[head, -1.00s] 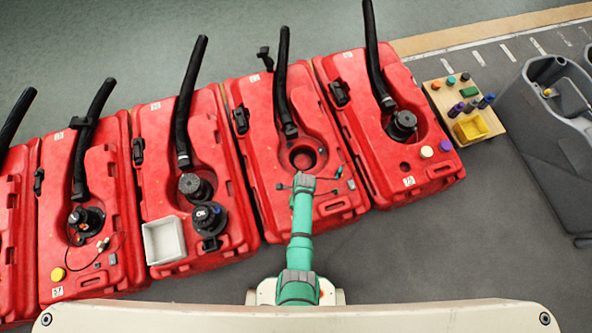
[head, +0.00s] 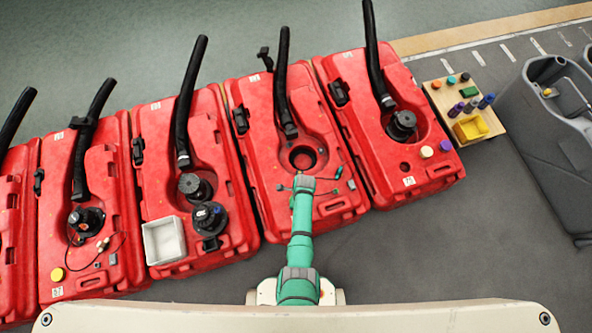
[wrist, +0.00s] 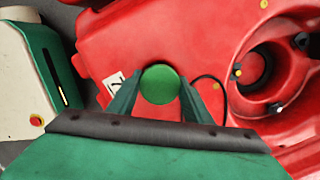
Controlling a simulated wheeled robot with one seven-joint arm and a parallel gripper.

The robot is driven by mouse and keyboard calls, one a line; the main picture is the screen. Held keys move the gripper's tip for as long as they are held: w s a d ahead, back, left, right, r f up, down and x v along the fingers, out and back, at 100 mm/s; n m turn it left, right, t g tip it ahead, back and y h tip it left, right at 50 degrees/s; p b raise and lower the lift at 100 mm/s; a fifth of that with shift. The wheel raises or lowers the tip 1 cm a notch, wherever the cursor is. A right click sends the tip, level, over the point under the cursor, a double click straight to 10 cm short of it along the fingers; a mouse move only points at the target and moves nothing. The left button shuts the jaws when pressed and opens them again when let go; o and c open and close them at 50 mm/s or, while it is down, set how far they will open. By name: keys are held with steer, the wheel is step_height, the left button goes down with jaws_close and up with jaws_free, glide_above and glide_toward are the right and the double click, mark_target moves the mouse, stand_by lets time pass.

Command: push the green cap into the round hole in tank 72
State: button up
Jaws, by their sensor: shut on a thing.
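The green cap (wrist: 160,84) is held between the two fingers of my gripper (wrist: 161,80) in the wrist view, its round top facing the camera. Red tank 72 (head: 265,120) lies under my gripper; its label (wrist: 115,82) shows only partly, beside the left finger. The cap and fingers hide the tank surface right below them, and I see no small hole there. I cannot tell whether the cap touches the tank. In the head view my arm hides the cap. The tank's large round opening (head: 302,158) is just beyond my gripper; it shows at right in the wrist view (wrist: 252,68).
A thin black cable (wrist: 212,80) curves close to the right finger. A red tank with a black cap (head: 403,122) stands to the right, and several tanks stand to the left. A wooden board (head: 440,92) with colored parts is at the right. Floor in front is clear.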

steer(key=shift+s+f, duration=0.2)
steer(key=shift+f, duration=0.3)
stand_by(1.1)
steer(key=o, duration=1)
steer(key=shift+c, duration=1.2)
steer(key=shift+r, duration=0.15)
steer(key=o, duration=0.6)
steer(key=shift+w+r, duration=0.1)
steer(key=shift+r, duration=0.45)
steer(key=shift+o, duration=0.2)
steer(key=shift+w+r, duration=0.1)
steer(key=shift+r, duration=2.75)
